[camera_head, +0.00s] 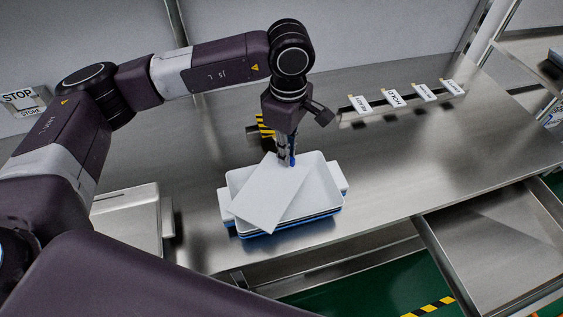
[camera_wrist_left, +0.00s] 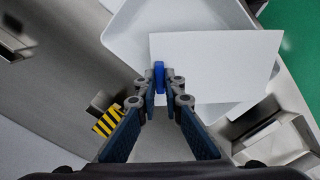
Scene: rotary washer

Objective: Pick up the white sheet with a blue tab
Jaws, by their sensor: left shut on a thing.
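The white sheet (camera_head: 270,193) is tilted over a white tray (camera_head: 325,185), with its lower corner across the tray's front rim. Its blue tab (camera_wrist_left: 159,77) is at the sheet's edge, between my left gripper's fingertips in the left wrist view. My left gripper (camera_head: 286,160) comes down from above at the tray's back side and is shut on the tab. The sheet (camera_wrist_left: 220,66) also shows in the left wrist view, covering part of the tray. My right gripper is not in view.
The tray sits on a stack with blue edges on a steel table (camera_head: 400,170). Several white label cards (camera_head: 393,98) stand along the back. A metal box (camera_head: 128,220) is at left, an open drawer (camera_head: 490,255) at right. A yellow-black striped part (camera_head: 264,127) is behind the tray.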

